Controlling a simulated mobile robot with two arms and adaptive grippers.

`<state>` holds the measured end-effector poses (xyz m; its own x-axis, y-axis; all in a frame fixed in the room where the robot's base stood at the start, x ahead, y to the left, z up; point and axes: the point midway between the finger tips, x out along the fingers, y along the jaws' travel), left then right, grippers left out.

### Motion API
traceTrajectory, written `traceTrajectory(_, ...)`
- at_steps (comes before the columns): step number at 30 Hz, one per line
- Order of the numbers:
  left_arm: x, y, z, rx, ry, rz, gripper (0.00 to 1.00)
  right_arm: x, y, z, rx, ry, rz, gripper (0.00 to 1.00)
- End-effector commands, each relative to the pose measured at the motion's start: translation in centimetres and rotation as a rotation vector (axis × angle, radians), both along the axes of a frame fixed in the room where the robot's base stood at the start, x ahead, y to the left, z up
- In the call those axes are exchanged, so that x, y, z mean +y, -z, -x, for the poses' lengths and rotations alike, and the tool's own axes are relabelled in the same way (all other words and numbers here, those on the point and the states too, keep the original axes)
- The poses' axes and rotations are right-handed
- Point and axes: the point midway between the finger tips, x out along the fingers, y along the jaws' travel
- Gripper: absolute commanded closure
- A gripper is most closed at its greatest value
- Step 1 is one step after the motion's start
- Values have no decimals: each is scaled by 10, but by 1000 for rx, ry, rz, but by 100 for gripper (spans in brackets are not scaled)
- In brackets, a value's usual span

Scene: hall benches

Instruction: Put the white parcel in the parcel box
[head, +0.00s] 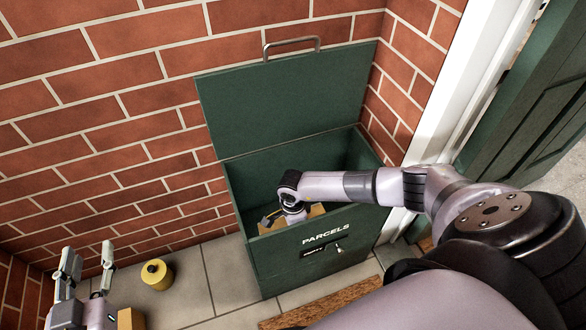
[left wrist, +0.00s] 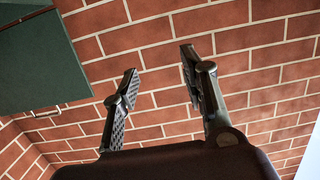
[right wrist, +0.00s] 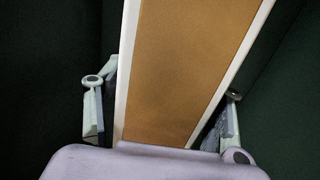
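The green parcel box (head: 300,262), marked PARCELS, stands against the brick wall with its lid (head: 285,98) raised. My right arm reaches over its front rim, and my right gripper (head: 283,217) is down inside. A parcel with a tan face (right wrist: 180,70) and white edges lies between the right fingers in the right wrist view; part of it shows tan in the box in the head view (head: 315,211). My left gripper (head: 88,262) is open and empty, left of the box.
A tan box (head: 130,318) is beside my left gripper. A brown mat (head: 325,302) lies in front, and a green door (head: 530,100) is at the right.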

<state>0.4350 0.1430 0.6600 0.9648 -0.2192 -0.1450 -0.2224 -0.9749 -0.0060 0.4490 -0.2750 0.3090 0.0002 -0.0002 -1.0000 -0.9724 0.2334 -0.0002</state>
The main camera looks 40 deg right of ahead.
Motion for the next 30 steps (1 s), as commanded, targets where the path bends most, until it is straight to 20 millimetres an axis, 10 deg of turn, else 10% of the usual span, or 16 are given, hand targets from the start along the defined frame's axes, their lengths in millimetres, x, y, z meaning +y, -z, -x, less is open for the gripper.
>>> traceTrajectory(14,0,4,0,28,1,-6,60,0,-3,0,0,0,0,30)
traceTrajectory(30,31,94,64,592,-39,-139,60,0,-74,-1,-2,-1,-1,30)
